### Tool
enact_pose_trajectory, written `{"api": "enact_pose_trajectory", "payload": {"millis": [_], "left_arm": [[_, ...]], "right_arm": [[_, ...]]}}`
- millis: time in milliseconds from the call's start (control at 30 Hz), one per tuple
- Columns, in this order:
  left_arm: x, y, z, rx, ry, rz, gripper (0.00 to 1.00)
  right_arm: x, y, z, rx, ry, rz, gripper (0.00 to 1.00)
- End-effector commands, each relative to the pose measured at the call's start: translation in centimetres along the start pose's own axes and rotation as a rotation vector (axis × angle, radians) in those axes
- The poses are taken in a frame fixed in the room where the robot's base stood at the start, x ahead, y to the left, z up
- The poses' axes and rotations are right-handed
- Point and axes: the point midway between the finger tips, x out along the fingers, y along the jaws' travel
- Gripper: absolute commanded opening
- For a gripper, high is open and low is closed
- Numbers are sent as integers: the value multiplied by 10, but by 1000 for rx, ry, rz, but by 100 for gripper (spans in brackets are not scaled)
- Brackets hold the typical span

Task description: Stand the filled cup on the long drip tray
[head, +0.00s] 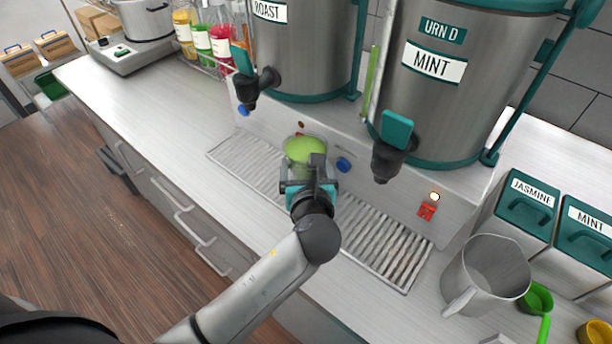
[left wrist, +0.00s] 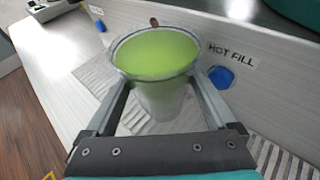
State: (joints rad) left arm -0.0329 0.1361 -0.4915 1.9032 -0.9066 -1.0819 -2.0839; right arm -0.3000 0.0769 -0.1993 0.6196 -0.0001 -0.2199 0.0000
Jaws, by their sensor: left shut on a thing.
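The filled cup (head: 304,149) holds light green liquid and is upright over the middle of the long drip tray (head: 385,242). In the left wrist view the clear cup (left wrist: 158,85) sits between the two fingers, its green surface near the rim. My left gripper (head: 308,176) is shut on the cup; it also shows in the left wrist view (left wrist: 160,115). The slatted tray (left wrist: 275,160) lies below and around the cup there. The cup's base is hidden by the gripper, so I cannot tell whether it touches the tray. My right gripper is not in view.
Behind the tray stand the MINT urn (head: 440,90) and the ROAST urn (head: 305,60), with black taps overhanging. A grey pitcher (head: 487,275) and green scoop (head: 535,298) stand at the right. Syrup bottles (head: 218,40) are at the back left. The counter at left is clear.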

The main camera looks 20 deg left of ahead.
Motion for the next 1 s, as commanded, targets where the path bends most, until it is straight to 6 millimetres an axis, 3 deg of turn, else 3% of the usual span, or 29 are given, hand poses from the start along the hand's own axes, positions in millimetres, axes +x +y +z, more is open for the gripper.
{"api": "enact_pose_trajectory", "payload": {"millis": [133,500,533,633,1000], "left_arm": [[8,0,-21,1,-2,0,36],[9,0,-24,0,-3,0,36],[9,0,-26,1,1,1,91],[9,0,-25,0,1,1,100],[1,-1,-23,0,2,-1,100]], "right_arm": [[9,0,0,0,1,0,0],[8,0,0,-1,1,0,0],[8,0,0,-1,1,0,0],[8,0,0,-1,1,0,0],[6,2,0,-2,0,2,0]]}}
